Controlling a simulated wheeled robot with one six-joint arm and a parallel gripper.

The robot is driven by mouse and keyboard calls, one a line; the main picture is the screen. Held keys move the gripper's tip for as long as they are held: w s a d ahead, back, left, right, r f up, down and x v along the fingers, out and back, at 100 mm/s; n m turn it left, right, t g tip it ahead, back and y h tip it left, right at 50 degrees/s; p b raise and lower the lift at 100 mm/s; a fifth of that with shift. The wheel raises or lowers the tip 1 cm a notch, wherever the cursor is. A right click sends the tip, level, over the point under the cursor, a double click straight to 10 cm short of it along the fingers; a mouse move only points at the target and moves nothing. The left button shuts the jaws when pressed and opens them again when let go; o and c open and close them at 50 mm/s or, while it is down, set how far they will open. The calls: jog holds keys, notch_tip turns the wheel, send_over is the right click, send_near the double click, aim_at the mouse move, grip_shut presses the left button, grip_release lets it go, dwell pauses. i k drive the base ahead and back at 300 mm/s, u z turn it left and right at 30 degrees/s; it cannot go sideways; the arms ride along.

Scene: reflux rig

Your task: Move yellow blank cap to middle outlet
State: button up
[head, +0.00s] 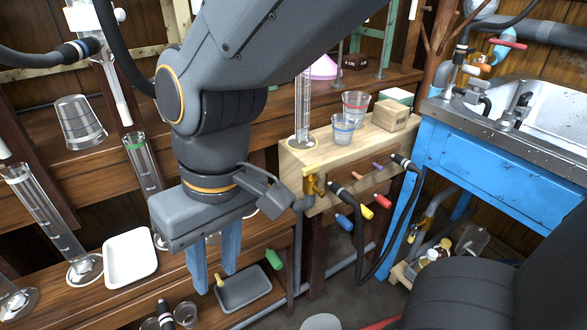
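A yellow cap-like piece (366,212) shows at the front of the wooden box (297,158), between a blue piece (344,222) and a red piece (383,201). A small yellow object (220,281) shows at the left end of the dark grey tray (258,301). I cannot tell which is the blank cap. My gripper (214,282) points down over the tray's left end, its two blue fingers apart. The small yellow object appears between or just behind the fingertips; contact cannot be told. The middle outlet cannot be clearly made out.
A green piece (274,260) is beside the tray. A black hose (375,272) loops below the box. Glass cylinders (145,165) and a white tray (130,258) stand left. A blue sink stand (450,150) is right. Beakers (343,129) stand on the box.

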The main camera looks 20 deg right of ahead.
aim_at(368, 215)
jog(key=z, duration=1.95)
jog(key=k, duration=1.35)
jog(key=u, duration=1.2)
jog(key=i, duration=0.5)
